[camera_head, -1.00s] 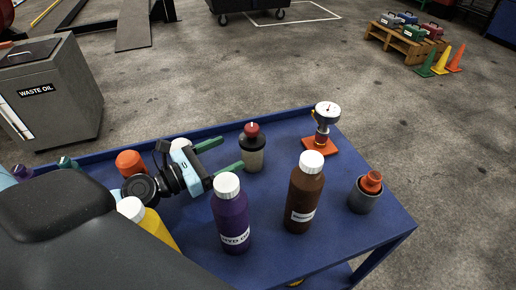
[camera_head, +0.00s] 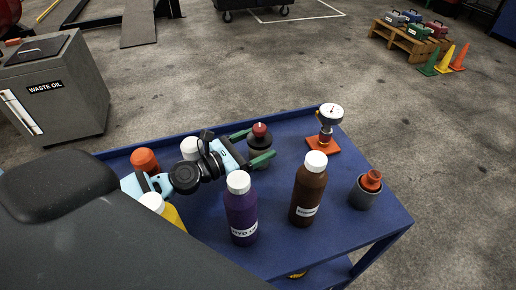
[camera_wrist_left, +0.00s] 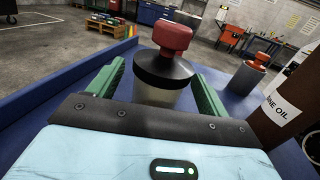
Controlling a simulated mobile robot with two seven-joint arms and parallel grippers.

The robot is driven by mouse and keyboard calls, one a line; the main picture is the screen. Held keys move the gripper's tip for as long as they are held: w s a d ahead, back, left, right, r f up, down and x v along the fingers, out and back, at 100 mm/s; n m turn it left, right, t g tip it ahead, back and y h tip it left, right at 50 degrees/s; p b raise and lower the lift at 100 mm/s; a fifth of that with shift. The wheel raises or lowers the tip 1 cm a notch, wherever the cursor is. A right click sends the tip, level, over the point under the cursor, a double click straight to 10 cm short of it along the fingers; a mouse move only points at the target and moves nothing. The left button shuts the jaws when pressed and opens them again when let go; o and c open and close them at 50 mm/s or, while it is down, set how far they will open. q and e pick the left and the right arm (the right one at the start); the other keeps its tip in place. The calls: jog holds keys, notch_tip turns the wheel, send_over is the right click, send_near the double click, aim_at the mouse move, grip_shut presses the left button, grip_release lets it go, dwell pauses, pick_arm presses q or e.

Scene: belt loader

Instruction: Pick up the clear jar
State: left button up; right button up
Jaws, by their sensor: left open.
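The clear jar (camera_head: 259,152) has a pale see-through body, a black lid and a red knob. It stands upright on the blue cart top (camera_head: 285,250). My left gripper (camera_head: 252,147) is open, with its green fingers on either side of the jar. In the left wrist view the jar body (camera_wrist_left: 160,95) shows between the two fingers (camera_wrist_left: 157,72), with a gap visible on each side. The lid and knob rise above the fingers. The jar's base is hidden behind the gripper body. My right gripper is not in view.
A purple bottle (camera_head: 241,215) and a brown bottle (camera_head: 308,192) stand in front of the jar. A gauge on an orange base (camera_head: 323,146) and a grey cup with an orange top (camera_head: 365,194) are to the right. White-capped and orange-capped containers stand left.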

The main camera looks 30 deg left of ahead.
pick_arm(q)
jog(key=shift+w+d, duration=0.25)
jog(key=shift+w, duration=0.25)
jog(key=c, duration=1.2)
jog(key=shift+c, duration=0.2)
